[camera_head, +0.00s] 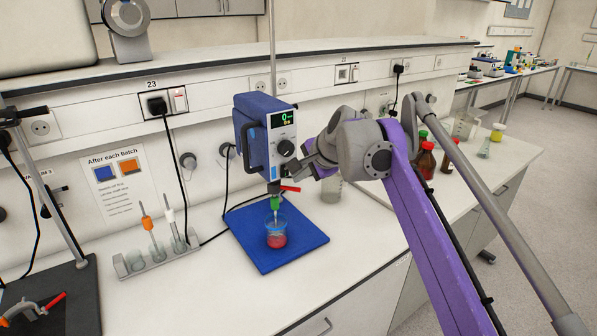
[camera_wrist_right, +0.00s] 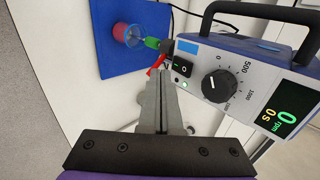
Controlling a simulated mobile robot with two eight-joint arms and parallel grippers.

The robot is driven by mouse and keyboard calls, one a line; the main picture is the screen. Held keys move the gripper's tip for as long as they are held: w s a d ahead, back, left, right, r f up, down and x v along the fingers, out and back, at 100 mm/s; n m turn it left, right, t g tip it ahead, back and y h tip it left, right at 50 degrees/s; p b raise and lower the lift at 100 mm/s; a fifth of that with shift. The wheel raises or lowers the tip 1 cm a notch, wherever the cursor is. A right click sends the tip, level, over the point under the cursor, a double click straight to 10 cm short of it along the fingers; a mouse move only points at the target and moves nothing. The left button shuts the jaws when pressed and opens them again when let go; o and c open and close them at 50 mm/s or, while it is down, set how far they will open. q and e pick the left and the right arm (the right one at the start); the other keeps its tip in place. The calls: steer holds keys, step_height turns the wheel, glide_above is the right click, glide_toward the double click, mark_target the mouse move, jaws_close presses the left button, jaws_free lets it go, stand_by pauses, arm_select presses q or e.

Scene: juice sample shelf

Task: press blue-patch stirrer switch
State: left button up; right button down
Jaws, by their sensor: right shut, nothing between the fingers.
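The blue overhead stirrer (camera_head: 253,128) stands on a blue base plate (camera_head: 262,256), its display reading 0. In the right wrist view its front panel (camera_wrist_right: 246,90) carries a large black knob (camera_wrist_right: 219,86), a blue patch (camera_wrist_right: 188,47) and a black rocker switch (camera_wrist_right: 182,67) beside that patch. A small green light shows near the switch. My right gripper (camera_wrist_right: 166,74) is shut and empty, its tips close to the switch; I cannot tell whether they touch it. In the head view my right gripper (camera_head: 305,165) is at the panel's lower right, partly hiding it. My left gripper is not in view.
A beaker with red liquid (camera_head: 276,240) stands under the stirrer's green chuck (camera_head: 275,203).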

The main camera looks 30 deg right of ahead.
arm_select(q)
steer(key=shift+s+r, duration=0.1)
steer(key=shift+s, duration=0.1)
arm_select(e)
steer(key=s+f+v, duration=0.1)
steer(key=v, duration=0.9)
steer(key=shift+s+f, duration=0.25)
steer(key=shift+s, duration=0.2)
steer(key=shift+d, duration=0.1)
steer(key=shift+s, duration=0.1)
steer(key=s+a+f+n+g, duration=0.1)
steer(key=s+a+f+n, duration=0.4)
steer(key=f, duration=0.7)
steer(key=s+a+f+n+g, duration=0.1)
steer(key=s+a+f+n, duration=0.4)
steer(key=s+f, duration=0.3)
steer(key=s+a+f+n+g, duration=0.1)
steer(key=s+a+f+n, duration=0.4)
steer(key=f, duration=1.1)
steer(key=shift+s+a+n+h, duration=0.35)
steer(key=shift+s+n+h, duration=0.05)
steer(key=shift+s+n, duration=0.65)
